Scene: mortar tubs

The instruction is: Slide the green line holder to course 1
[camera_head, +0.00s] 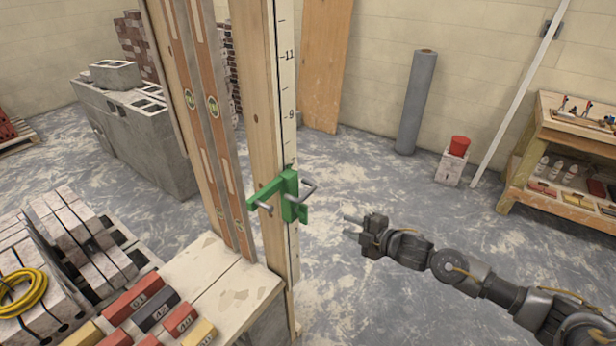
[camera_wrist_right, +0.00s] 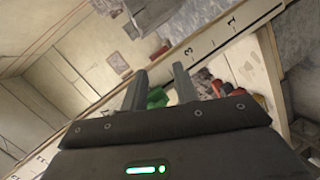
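The green line holder (camera_head: 290,196) sits on the upright wooden pole (camera_head: 286,95), whose white strip reads 11 and 9 above the holder. It has metal rods on it. My right gripper (camera_head: 350,226) is just right of the holder, apart from it, with its fingers toward it. In the right wrist view the two fingers (camera_wrist_right: 160,85) stand apart, and part of the green holder (camera_wrist_right: 157,97) shows between them. The strip (camera_wrist_right: 225,38) there reads 3 and 1 to the right of the fingers. Course 1's mark is not readable in the head view. My left gripper is not in view.
A pale block ledge (camera_head: 240,293) with numbered bricks (camera_head: 158,308) is at the pole's lower left. A wooden workbench (camera_head: 560,150) stands at the far right. Floor right of the pole is open.

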